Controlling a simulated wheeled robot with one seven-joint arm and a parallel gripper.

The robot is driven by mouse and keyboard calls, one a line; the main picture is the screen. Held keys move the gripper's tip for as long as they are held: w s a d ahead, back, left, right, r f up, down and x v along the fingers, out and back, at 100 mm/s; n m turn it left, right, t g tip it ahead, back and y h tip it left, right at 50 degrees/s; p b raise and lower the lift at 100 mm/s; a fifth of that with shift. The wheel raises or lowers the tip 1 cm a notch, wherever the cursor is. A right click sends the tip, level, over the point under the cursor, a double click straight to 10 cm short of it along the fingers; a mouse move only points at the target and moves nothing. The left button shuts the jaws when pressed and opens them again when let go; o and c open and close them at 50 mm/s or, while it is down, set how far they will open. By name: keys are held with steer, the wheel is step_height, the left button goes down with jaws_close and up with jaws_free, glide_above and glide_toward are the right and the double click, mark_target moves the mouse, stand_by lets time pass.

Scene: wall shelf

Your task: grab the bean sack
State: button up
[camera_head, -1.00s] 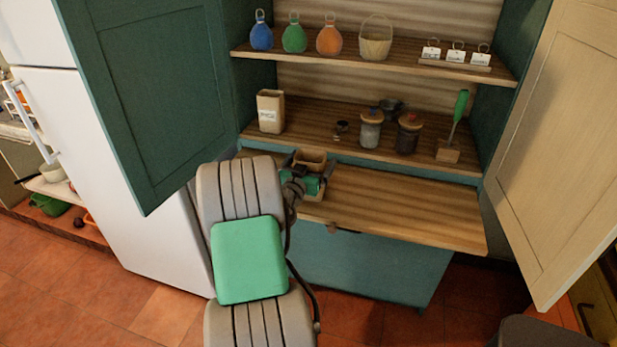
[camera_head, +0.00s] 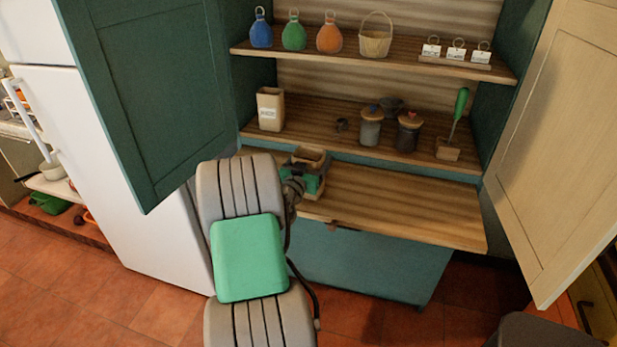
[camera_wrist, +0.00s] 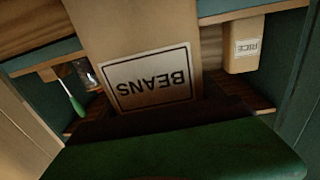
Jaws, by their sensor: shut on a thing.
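The bean sack (camera_head: 310,156) is a tan paper sack at the left end of the fold-down wooden board. Its BEANS label (camera_wrist: 152,80) appears upside down and close up in the wrist view. My gripper (camera_head: 311,182) is shut on the sack, with its jaws at the sack's sides. The gripper and arm hide much of the sack in the head view. I cannot tell whether the sack's base touches the board.
Open doors flank the cabinet. The board's right side (camera_head: 420,205) is clear.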

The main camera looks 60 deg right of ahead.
steer(key=shift+c, duration=1)
steer(key=shift+r, duration=0.15)
